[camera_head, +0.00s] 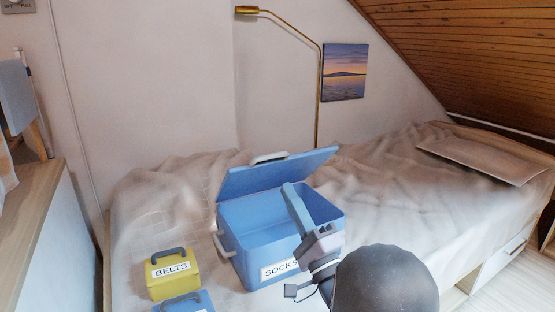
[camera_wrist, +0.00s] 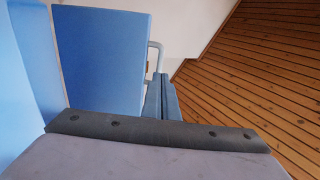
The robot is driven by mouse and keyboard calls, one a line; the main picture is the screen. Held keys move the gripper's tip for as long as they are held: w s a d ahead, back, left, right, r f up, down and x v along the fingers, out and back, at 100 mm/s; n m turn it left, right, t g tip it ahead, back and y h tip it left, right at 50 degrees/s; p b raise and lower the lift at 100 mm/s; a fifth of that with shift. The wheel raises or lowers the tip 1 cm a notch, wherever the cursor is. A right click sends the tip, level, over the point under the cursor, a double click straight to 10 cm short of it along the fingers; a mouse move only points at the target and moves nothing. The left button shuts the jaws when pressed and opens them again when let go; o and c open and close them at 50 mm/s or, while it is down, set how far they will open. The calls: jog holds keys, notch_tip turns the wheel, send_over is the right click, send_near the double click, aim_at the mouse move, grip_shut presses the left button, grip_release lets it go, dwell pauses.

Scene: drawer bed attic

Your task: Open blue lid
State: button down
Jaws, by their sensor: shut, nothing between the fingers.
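The blue box (camera_head: 245,250) labelled SOCKS stands on the bed in the head view. Its blue lid (camera_head: 265,176) is raised along the far side and tilted, so part of the inside shows. A pale handle (camera_head: 270,158) is at the lid's upper edge. My gripper (camera_head: 290,189) reaches over the box opening, its tips close to the lid; whether they touch it I cannot tell. In the wrist view the gripper (camera_wrist: 161,80) is shut and empty, beside the lid (camera_wrist: 100,60) and near its handle (camera_wrist: 156,54).
A yellow box (camera_head: 181,284) labelled BELTS stands left of the blue box. A smaller blue box (camera_head: 185,304) with a dark handle is cut off by the lower edge. The bed (camera_head: 370,185) is free to the right. A brass lamp (camera_head: 320,90) stands behind.

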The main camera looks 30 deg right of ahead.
jog(key=p+x, duration=0.2)
jog(key=x, duration=0.5)
jog(key=shift+w+r, duration=0.1)
jog(key=shift+w, duration=0.05)
jog(key=w+r+g+p, duration=0.2)
jog(key=w+r+p, duration=0.1)
jog(key=p, duration=0.5)
jog(key=w+r+g+p, duration=0.2)
jog(key=w+r+p, duration=0.2)
jog(key=p, duration=0.5)
jog(key=shift+w+r, duration=0.35)
jog(key=shift+w+g+p, duration=0.4)
jog(key=shift+w+p, duration=0.3)
jog(key=shift+p, duration=0.5)
jog(key=shift+d, duration=0.1)
jog(key=s+f, duration=0.2)
jog(key=s, duration=1.2)
jog(key=shift+b, duration=0.4)
